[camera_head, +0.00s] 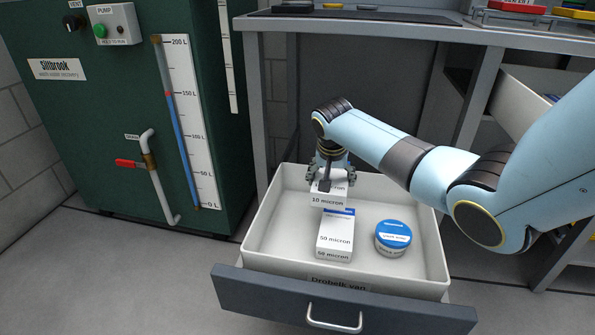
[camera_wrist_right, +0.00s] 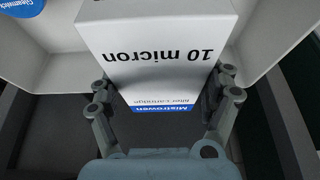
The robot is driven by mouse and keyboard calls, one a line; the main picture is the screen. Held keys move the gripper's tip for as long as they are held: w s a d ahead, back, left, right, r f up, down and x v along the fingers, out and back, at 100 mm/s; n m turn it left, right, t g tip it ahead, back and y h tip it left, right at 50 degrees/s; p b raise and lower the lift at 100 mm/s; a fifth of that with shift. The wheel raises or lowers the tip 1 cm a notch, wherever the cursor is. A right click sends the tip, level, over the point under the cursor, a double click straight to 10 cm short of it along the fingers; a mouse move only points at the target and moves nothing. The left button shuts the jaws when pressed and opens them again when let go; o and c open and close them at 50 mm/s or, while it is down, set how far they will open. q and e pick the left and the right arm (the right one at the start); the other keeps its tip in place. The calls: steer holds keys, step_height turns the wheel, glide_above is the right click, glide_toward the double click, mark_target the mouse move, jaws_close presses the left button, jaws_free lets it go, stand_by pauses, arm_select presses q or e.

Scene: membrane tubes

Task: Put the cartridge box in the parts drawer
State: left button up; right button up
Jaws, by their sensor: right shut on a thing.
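A white cartridge box marked "10 micron" (camera_head: 328,201) is in my right gripper (camera_head: 333,177), at the back part of the open parts drawer (camera_head: 275,264). In the right wrist view the same box (camera_wrist_right: 158,45), with a blue "Mistrowen" band, sits between the two fingers of my right gripper (camera_wrist_right: 165,102). The gripper is shut on it. I cannot tell whether the box touches the drawer floor. My left gripper is not in view.
A white "50 micron" box (camera_head: 335,238) lies in the drawer just in front of the held box. A blue-lidded tub (camera_head: 393,240) stands to its right. The drawer's left side is free. A green coolant machine (camera_head: 100,105) stands at left; a bench (camera_head: 400,28) overhangs behind.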

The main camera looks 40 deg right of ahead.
steer(key=shift+d+r, duration=0.15)
steer(key=shift+d, duration=0.05)
arm_select(q)
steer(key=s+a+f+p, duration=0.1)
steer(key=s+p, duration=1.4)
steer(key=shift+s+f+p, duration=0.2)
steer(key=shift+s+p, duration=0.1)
steer(key=shift+p, duration=0.05)
arm_select(e)
steer(key=w+r+t, duration=0.1)
steer(key=w+r, duration=0.2)
steer(key=r, duration=1.9)
steer(key=shift+r+t, duration=0.15)
steer(key=shift+t, duration=0.15)
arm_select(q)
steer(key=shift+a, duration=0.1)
